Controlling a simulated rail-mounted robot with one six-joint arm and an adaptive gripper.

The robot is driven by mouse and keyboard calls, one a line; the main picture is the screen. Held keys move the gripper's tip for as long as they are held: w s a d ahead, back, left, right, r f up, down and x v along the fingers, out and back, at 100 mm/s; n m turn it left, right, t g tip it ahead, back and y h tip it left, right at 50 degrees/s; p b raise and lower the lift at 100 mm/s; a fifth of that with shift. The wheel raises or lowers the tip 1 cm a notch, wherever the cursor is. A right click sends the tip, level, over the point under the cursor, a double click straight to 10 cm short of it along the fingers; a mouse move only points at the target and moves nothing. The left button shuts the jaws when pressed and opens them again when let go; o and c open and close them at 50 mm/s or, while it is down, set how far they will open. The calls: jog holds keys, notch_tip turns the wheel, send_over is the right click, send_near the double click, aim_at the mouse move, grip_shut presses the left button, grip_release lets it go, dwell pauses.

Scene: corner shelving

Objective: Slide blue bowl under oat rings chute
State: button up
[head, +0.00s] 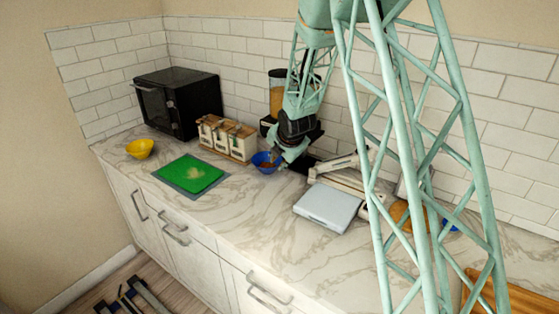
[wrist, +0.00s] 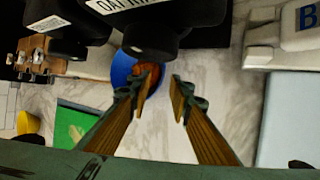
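The blue bowl (head: 263,168) stands on the counter with brownish contents in it. In the wrist view the blue bowl (wrist: 121,68) is partly hidden by a black chute (wrist: 150,38) and my left finger. The label above that chute is cut off and begins with "OAT". My gripper (wrist: 162,80) is open, with its fingers apart. The left finger overlaps the bowl's right side; I cannot tell whether it touches. The right finger is clear of it. In the head view my gripper (head: 284,162) is at the bowl's right side. The dispenser (head: 276,92) stands behind, partly hidden by my arm.
A wooden rack with white containers (head: 227,138) stands left of the bowl. A green board (head: 190,174), a yellow bowl (head: 139,149) and a black oven (head: 178,102) are farther left. A grey-topped scale (head: 328,207) is at the right. The counter in front of the bowl is clear.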

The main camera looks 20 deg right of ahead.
aim_at(276, 167)
jog(key=shift+x, duration=3.1)
grip_shut()
